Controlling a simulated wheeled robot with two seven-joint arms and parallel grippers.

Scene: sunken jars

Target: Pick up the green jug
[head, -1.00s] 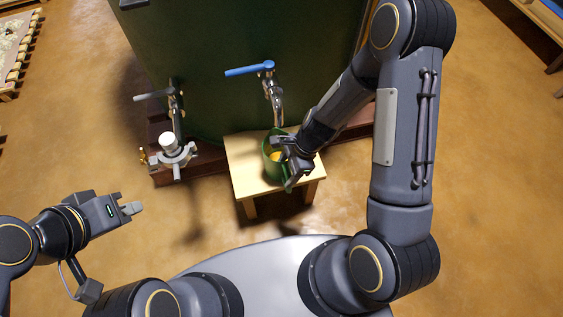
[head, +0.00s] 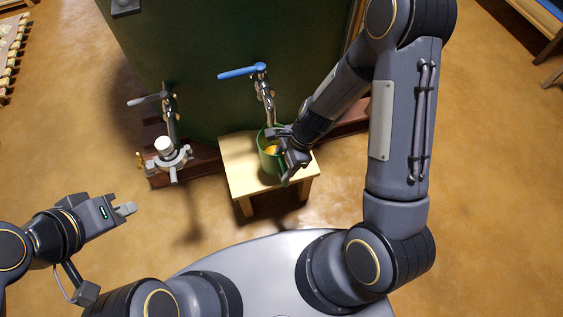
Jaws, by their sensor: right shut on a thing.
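The green jug (head: 266,160) stands on or just over a small wooden stool (head: 238,178), below the tap with the blue lever. Something yellow-orange shows inside it. My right gripper (head: 284,160) is at the jug's right side, shut on it, and covers part of its rim and side. I cannot tell from this angle whether the jug's base touches the stool. My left gripper (head: 128,209) is empty and far to the left of the stool; its fingers look close together, but their gap is not clear.
A tap with a blue lever (head: 243,72) comes out of a large dark green tank (head: 220,40) above the jug. A second tap with a grey lever (head: 150,99) and a white-topped fitting (head: 164,147) stand to its left. The floor in front is clear.

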